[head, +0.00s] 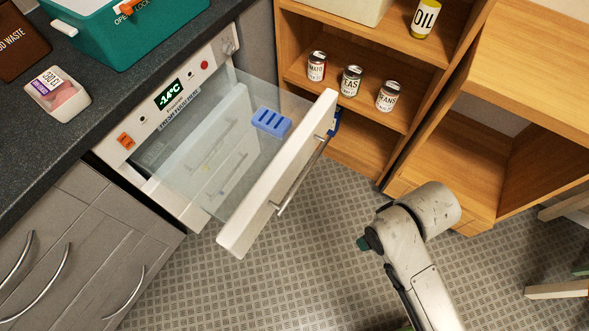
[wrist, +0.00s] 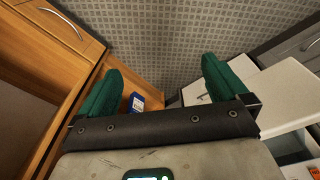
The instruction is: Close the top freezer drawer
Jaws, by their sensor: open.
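The top freezer drawer (head: 262,200) is pulled out in the head view. It has a white front, a metal bar handle (head: 300,178) and clear sides, and a blue slotted block (head: 271,122) lies in it. The freezer panel (head: 170,92) above reads -14°C. My gripper (head: 364,243) is to the right of the drawer front, apart from it; my arm hides most of it. In the wrist view my gripper (wrist: 160,72) has its two green fingers wide apart with nothing between them. A white surface, seemingly the drawer front (wrist: 285,95), lies beyond the right finger.
A wooden shelf unit (head: 335,90) with several cans stands behind the drawer's far end. A blue item (head: 336,122) sits low there, partly hidden. A dark counter (head: 60,150) holds a teal box (head: 140,30) and a small tub (head: 58,95). Patterned floor (head: 320,270) is clear before the drawer.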

